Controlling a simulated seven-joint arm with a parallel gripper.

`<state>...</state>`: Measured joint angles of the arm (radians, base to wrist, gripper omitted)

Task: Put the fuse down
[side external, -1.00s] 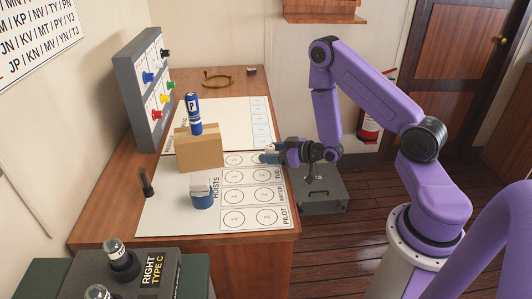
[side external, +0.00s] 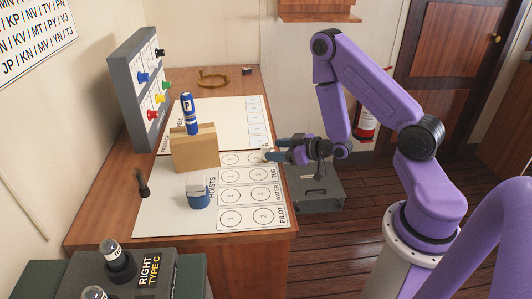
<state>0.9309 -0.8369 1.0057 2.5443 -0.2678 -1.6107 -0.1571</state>
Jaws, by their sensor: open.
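My gripper (side external: 277,150) is at the right edge of the white chart sheet (side external: 165,215), by the top row of numbered circles beside the word TUG. Its blue-grey fingers point left and are open. A small pale thing (side external: 266,154) shows at the fingertips; it may be the fuse, but it is too small to tell. I cannot tell whether it touches the fingers or rests on the sheet.
A cardboard box (side external: 194,150) with a blue can (side external: 189,114) on top stands left of my gripper. A blue and white container (side external: 198,195) stands nearer. A grey panel with coloured knobs (side external: 139,92) is behind. The lower circles are clear.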

